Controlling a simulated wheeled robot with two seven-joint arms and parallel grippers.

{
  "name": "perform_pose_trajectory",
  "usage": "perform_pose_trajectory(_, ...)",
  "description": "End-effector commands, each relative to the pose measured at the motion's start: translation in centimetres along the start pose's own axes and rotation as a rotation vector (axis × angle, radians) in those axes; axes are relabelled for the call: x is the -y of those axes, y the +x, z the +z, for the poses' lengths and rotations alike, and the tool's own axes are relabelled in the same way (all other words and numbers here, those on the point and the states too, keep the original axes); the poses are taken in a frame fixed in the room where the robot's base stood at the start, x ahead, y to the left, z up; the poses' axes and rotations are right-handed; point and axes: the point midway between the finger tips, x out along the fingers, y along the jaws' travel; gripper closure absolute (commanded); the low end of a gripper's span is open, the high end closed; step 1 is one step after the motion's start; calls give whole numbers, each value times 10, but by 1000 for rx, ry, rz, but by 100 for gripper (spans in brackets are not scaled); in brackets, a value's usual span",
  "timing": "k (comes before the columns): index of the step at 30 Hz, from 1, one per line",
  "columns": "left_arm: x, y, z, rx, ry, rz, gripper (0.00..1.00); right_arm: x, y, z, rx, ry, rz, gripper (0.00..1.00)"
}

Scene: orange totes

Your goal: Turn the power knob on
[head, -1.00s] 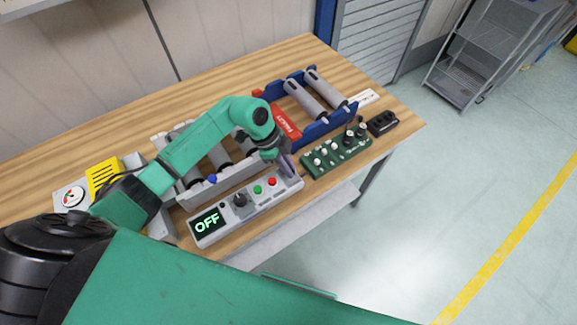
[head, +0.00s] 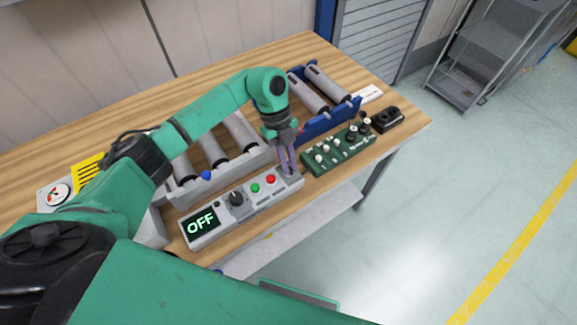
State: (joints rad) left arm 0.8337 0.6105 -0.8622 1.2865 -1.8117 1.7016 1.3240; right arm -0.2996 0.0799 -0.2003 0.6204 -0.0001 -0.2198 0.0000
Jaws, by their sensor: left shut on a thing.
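The grey control panel (head: 213,233) lies along the front of the table. Its display (head: 202,224) reads OFF in green letters. A black knob (head: 236,199), a green button (head: 255,188) and a red button (head: 271,179) are on its top. My left gripper (head: 287,170) points down at the panel's right end, right of the red button, and is shut on a small knob there. The fingers hide most of this knob, so its angle cannot be told. The black knob is apart from the gripper. My right gripper is out of view.
A green board (head: 338,155) with several knobs sits right of the gripper, close to it. A black socket box (head: 386,120) is farther right. Roller conveyors, one grey (head: 222,183) and one blue (head: 330,124), stand behind the panel. Bare wood (head: 105,110) lies at the back left.

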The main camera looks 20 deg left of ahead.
Motion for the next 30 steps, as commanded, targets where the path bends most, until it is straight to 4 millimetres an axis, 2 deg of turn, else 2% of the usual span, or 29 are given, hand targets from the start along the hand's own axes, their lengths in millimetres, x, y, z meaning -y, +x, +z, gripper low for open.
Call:
perform_pose_trajectory(1, 1, 3, 2, 2, 39, 14, 100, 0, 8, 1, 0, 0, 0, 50)
perform_pose_trajectory(15, 2, 2, 1, 2, 441, 180, 100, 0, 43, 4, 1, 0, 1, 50)
perform_pose_trajectory(24, 2, 1, 0, 3, 623, 256, 100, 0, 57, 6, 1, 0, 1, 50)
perform_pose_trajectory(30, 2, 0, 0, 2, 684, 282, 100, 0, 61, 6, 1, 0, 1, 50)
